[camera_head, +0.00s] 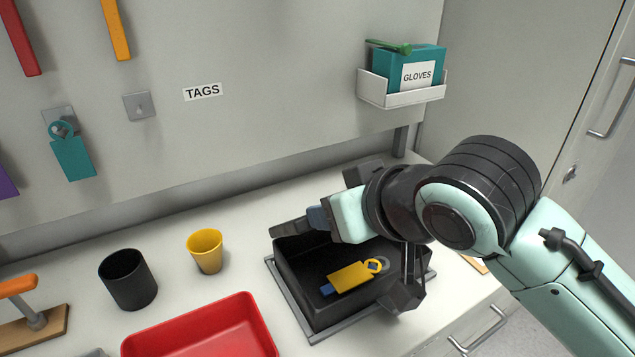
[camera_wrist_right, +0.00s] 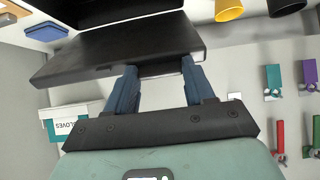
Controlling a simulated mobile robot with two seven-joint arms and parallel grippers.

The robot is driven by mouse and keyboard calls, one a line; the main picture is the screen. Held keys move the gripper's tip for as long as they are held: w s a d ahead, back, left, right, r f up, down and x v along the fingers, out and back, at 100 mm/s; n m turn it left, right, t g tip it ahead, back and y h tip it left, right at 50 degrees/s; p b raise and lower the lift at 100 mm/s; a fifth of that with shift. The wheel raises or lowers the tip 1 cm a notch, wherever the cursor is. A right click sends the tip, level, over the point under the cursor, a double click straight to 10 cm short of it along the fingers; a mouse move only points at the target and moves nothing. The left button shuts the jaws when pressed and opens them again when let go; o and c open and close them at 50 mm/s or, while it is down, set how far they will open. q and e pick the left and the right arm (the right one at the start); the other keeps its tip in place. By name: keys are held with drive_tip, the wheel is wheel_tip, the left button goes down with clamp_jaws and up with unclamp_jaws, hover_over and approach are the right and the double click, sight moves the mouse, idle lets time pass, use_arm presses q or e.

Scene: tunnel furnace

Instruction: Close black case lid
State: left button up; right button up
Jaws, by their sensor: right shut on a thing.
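The black case (camera_head: 309,310) stands on the counter, with its inside open to view from above. A yellow tag (camera_head: 350,277) with a ring end lies in it, with a small blue piece at its left end. The lid (camera_head: 290,229) is raised along the back of the case, largely hidden by my right arm. In the right wrist view the lid (camera_wrist_right: 120,48) is a flat dark panel. My right gripper (camera_wrist_right: 160,78) has its blue fingers on either side of the lid's edge and is shut on it. The left gripper is not in view.
A red tray (camera_head: 203,330), a yellow cup (camera_head: 206,251) and a black cup (camera_head: 128,279) stand left of the case. A glove box (camera_head: 408,70) sits in a wall holder behind my right arm. A teal tag (camera_head: 72,155) hangs on the wall.

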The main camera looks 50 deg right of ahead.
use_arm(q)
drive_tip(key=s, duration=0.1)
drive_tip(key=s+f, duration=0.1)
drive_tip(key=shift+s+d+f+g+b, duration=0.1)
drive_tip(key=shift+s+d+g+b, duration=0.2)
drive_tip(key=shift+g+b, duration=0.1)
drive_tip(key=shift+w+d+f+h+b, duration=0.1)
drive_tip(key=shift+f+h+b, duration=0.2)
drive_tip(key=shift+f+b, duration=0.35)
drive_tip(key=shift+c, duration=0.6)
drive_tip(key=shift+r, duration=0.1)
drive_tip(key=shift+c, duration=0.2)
use_arm(e)
drive_tip(key=s+f+t, duration=0.1)
drive_tip(key=s+f, duration=0.1)
drive_tip(key=f, duration=0.2)
drive_tip(key=s+a+f+t+h, duration=0.1)
drive_tip(key=s+f+t, duration=0.1)
drive_tip(key=f, duration=0.2)
drive_tip(key=s+a+f+t, duration=0.1)
drive_tip(key=s+f+t, duration=0.1)
drive_tip(key=f, duration=0.2)
drive_tip(key=shift+s+f+h, duration=0.15)
drive_tip(key=shift+f+h, duration=0.15)
drive_tip(key=o, duration=0.7)
